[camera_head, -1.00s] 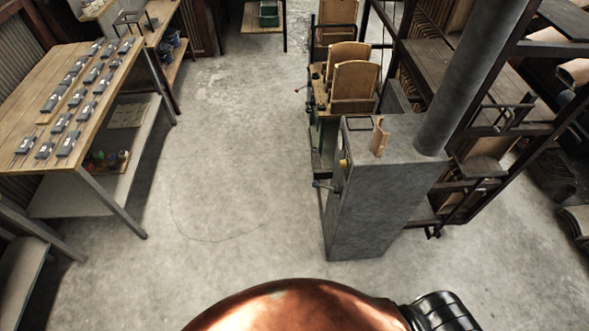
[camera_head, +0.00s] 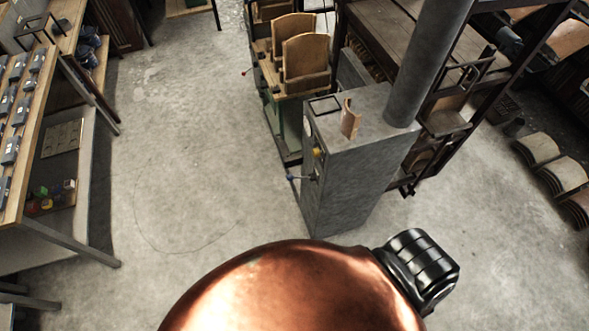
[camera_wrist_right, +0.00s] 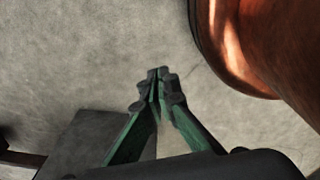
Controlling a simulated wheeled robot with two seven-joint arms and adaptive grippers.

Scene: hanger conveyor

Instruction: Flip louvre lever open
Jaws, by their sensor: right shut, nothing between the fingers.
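A grey metal cabinet (camera_head: 345,180) with a thick pipe (camera_head: 430,60) on top stands ahead of me in the head view. A small lever with a blue tip (camera_head: 291,177) sticks out from its left side, and a yellow knob (camera_head: 318,152) sits above it. I cannot tell which of these is the louvre lever. My right gripper (camera_wrist_right: 160,82) shows in the right wrist view with its green-sided fingers closed together and empty. Only bare floor shows beyond its tips, with no lever near. My left gripper is not in view.
A wooden bench (camera_head: 32,130) with several small grey devices stands at the left. Wooden chair-like panels (camera_head: 305,60) stand on a green machine behind the cabinet. Dark shelving and frames stand to the right of it. The concrete floor (camera_head: 180,170) between bench and cabinet is clear.

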